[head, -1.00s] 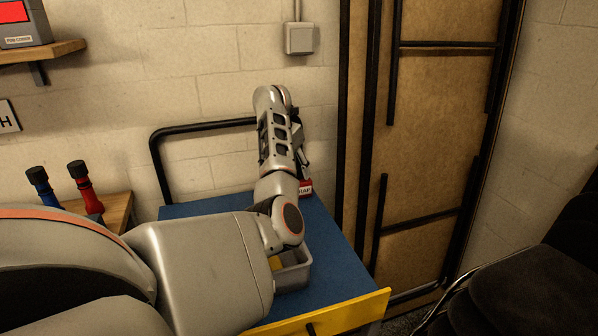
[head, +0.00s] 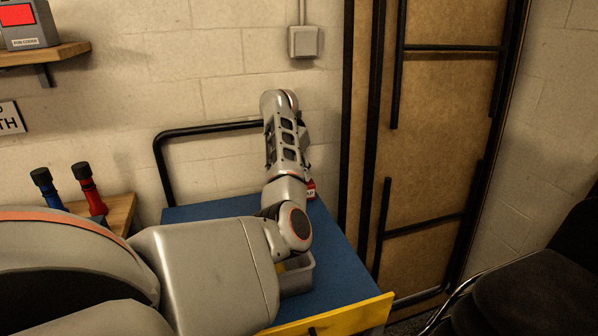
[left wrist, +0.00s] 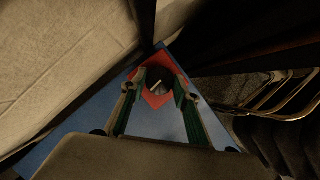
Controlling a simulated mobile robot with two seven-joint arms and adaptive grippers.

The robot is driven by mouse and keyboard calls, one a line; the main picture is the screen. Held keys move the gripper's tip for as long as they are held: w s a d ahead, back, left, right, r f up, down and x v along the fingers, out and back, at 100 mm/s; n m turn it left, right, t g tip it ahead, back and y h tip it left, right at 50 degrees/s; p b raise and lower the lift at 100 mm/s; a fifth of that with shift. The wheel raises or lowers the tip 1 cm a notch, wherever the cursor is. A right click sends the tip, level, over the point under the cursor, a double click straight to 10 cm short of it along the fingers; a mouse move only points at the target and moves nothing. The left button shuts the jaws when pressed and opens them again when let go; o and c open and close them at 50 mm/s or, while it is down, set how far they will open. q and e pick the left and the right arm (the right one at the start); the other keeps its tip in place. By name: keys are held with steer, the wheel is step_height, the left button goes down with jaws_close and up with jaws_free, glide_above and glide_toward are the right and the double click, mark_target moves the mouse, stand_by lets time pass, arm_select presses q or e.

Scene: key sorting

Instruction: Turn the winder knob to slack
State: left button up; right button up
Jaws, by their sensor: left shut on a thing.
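The winder knob (left wrist: 157,84) is dark and round with a pale line across its top. It sits on a red diamond-shaped base (left wrist: 154,101) at the far end of the blue bench top in the left wrist view. My left gripper (left wrist: 159,90) has its two green-padded fingers on either side of the knob, shut on it. In the head view my left arm hides the gripper and the knob. A red corner with a white label (head: 311,189) shows just right of the arm. My right gripper is in neither view.
The blue bench (head: 339,252) has a black rail (head: 208,129) behind it and a yellow front edge (head: 345,315). A grey bin (head: 298,279) sits partly under my arm. A brown panel (head: 440,140) stands at right, near a dark chair (head: 545,285).

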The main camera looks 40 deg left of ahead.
arm_select(q)
steer(key=n+y, duration=0.1)
steer(key=n, duration=0.2)
steer(key=shift+d+f+g, duration=0.1)
steer(key=shift+d+g, duration=0.05)
steer(key=shift+g, duration=0.15)
steer(key=n, duration=0.2)
steer(key=n+y, duration=0.1)
steer(key=shift+w+d+f+n+g+b, duration=0.1)
steer(key=shift+w+n+g+b, duration=0.05)
steer(key=shift+n+g+b, duration=0.25)
steer(key=n+g+y+b, duration=0.1)
steer(key=n, duration=0.3)
steer(key=shift+f, duration=0.1)
steer(key=shift+w+n+g+b, duration=0.1)
steer(key=shift+n+g+b, duration=0.6)
steer(key=shift+n, duration=1)
steer(key=o, duration=1.1)
steer(key=shift+r, duration=0.2)
steer(key=shift+r+y, duration=0.15)
steer(key=shift+y, duration=0.15)
